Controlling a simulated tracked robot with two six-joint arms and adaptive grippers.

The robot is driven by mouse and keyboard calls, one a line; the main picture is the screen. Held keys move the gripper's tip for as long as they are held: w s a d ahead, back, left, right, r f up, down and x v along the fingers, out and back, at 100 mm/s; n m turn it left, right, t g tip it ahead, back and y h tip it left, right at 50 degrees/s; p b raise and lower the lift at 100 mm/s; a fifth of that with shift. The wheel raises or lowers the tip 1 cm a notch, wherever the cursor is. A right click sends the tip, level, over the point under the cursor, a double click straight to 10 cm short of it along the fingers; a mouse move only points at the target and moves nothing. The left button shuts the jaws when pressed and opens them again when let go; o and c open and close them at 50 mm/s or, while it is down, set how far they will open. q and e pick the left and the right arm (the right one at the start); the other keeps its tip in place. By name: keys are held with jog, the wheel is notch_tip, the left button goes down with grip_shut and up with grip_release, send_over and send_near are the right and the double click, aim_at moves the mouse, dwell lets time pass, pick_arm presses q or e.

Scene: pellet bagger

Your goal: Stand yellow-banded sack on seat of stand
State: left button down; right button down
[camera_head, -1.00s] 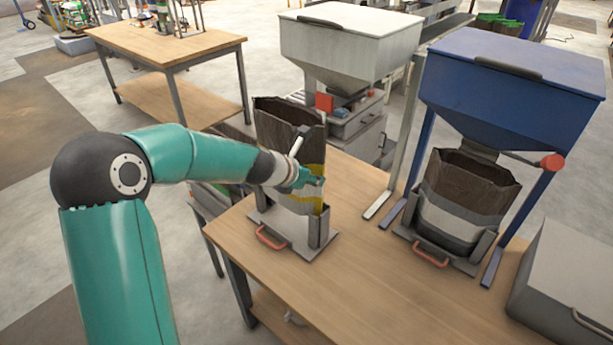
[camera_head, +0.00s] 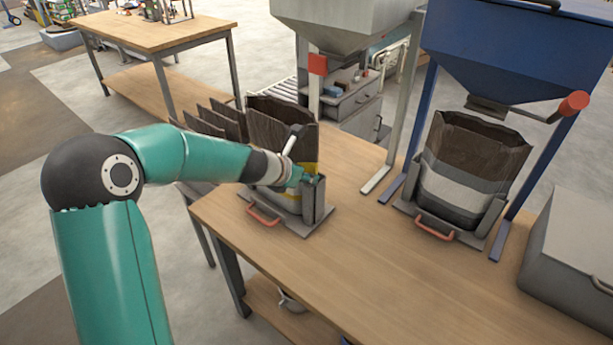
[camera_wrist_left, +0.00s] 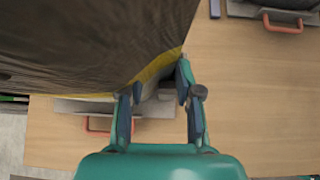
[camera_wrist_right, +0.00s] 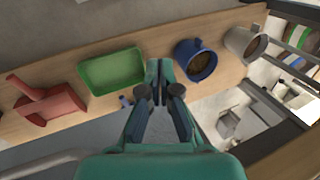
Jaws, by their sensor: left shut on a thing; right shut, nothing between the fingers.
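The yellow-banded sack (camera_head: 280,125) is dark brown, open at the top and roughly upright. Its yellow band shows beside my left gripper (camera_head: 308,180) in the head view. That gripper is shut on the sack near the band; the left wrist view shows the sack (camera_wrist_left: 90,40) above the fingers (camera_wrist_left: 160,80). The sack's lower part is between the uprights of the grey stand (camera_head: 292,222), which has a red handle. The gripper and uprights hide its bottom, so I cannot tell whether it touches the seat. My right gripper (camera_wrist_right: 158,68) is shut and empty.
A blue hopper (camera_head: 520,50) stands at right over another filled sack (camera_head: 465,165). A grey hopper (camera_head: 345,25) stands behind. A grey box (camera_head: 580,250) is at the right edge. The right wrist view shows a green tray (camera_wrist_right: 110,72), a red scoop (camera_wrist_right: 45,105) and a blue mug (camera_wrist_right: 195,62).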

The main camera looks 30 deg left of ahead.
pick_arm(q)
jog(key=shift+f, duration=0.35)
jog(key=shift+s+d+f+b, duration=0.15)
jog(key=shift+f+b, duration=0.45)
jog(key=shift+b, duration=0.1)
jog(key=c, duration=0.7)
grip_release()
jog(key=shift+r, duration=0.25)
